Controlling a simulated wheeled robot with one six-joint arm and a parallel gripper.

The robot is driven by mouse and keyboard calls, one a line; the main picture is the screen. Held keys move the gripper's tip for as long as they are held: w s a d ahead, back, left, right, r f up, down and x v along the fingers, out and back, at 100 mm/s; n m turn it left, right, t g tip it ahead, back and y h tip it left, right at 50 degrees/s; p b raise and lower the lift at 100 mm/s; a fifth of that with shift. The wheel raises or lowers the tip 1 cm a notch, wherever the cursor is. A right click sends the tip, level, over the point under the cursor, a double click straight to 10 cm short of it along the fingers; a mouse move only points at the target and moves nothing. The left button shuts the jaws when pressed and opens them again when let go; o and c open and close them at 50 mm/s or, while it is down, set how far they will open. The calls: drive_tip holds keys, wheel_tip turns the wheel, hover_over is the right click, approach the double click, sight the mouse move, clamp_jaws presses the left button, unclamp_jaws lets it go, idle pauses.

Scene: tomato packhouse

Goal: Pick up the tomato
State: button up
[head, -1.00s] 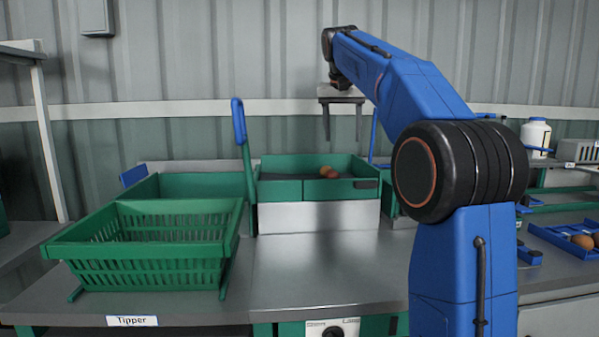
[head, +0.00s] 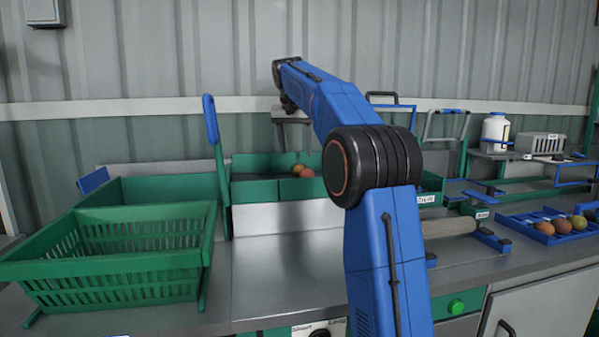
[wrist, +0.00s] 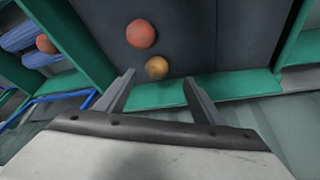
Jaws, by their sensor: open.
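Two tomatoes lie together in the green-walled bin with a dark floor (wrist: 200,30). In the wrist view one is red (wrist: 141,33) and the other is orange (wrist: 157,67). In the head view they show as an orange one (head: 298,168) and a redder one (head: 307,173). My gripper (wrist: 158,80) is open and empty. In the wrist view its fingers point toward the orange tomato, which appears just beyond the gap between the tips.
An empty green slatted crate (head: 120,255) stands at the left on the grey bench. A blue tray (head: 545,229) with several tomatoes lies at the right. A white bottle (head: 494,132) stands behind it. The bench before the bin is clear.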

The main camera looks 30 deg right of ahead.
sight(300, 165)
drive_tip(key=shift+s+d+x, duration=0.1)
drive_tip(key=shift+d+x, duration=0.05)
drive_tip(key=shift+x, duration=1.9)
drive_tip(key=shift+s+d+x, duration=0.1)
drive_tip(key=shift+x, duration=1.95)
drive_tip(key=c, duration=0.8)
